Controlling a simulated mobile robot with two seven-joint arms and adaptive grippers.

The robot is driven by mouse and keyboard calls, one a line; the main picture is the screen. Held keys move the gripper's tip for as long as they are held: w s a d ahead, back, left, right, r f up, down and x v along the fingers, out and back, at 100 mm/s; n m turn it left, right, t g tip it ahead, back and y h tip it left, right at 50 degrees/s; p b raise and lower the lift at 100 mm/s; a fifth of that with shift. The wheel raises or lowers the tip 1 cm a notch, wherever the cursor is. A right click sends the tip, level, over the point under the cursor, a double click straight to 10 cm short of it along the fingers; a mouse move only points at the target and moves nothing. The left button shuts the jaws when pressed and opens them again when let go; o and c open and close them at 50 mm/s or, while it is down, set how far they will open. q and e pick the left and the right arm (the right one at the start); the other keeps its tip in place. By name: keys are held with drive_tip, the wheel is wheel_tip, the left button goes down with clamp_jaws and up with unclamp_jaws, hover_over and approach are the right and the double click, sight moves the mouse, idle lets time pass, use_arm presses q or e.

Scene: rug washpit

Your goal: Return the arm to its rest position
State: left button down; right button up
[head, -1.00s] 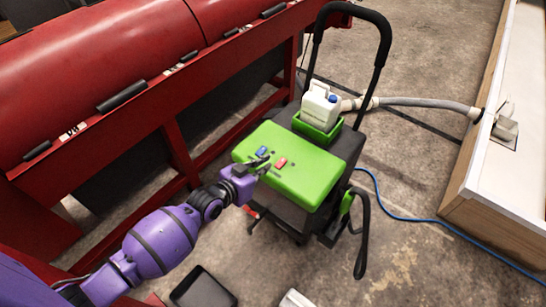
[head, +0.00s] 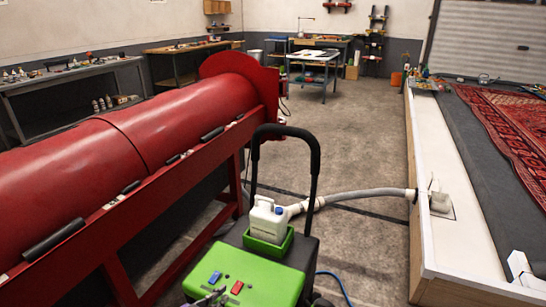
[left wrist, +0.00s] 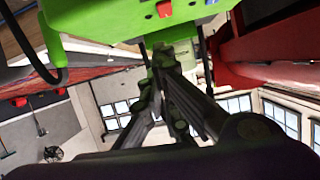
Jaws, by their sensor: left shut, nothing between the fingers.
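My left gripper (head: 212,299) shows only in part at the bottom edge of the head view, by the near edge of the green machine top (head: 262,279). In the left wrist view, my left gripper (left wrist: 163,58) has its fingertips together with nothing between them. The green top (left wrist: 100,22) hangs across the upper part of that view, with a red switch (left wrist: 165,9) near the fingertips. I cannot tell whether the fingers touch the machine. The rest of my left arm is below the head picture. My right gripper is not in view.
The machine carries a blue switch (head: 215,277), a white jug (head: 268,217) and a black handle (head: 312,160). A grey hose (head: 355,196) runs to the white-topped pit wall (head: 455,240). A long red drum (head: 130,150) stands left. Concrete floor (head: 350,155) is open behind.

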use_arm(q)
drive_tip(key=s+a+f+n+g+y, duration=0.1)
drive_tip(key=s+f+n+g+y, duration=0.15)
drive_tip(key=s, duration=1.25)
drive_tip(key=s+a+f+n+g+y, duration=0.1)
drive_tip(key=s+f, duration=0.3)
drive_tip(key=s, duration=1)
drive_tip(key=s+a+f+n+g+y, duration=0.1)
drive_tip(key=s+a+f+g, duration=0.15)
drive_tip(key=s, duration=1.25)
drive_tip(key=w+r+t+p, duration=0.1)
drive_tip(key=w+r+p, duration=0.2)
drive_tip(key=r+p, duration=0.5)
drive_tip(key=w+d+r+t+p, duration=0.1)
drive_tip(key=w+r+p, duration=0.2)
drive_tip(key=r+p, duration=0.5)
drive_tip(key=shift+p, duration=0.5)
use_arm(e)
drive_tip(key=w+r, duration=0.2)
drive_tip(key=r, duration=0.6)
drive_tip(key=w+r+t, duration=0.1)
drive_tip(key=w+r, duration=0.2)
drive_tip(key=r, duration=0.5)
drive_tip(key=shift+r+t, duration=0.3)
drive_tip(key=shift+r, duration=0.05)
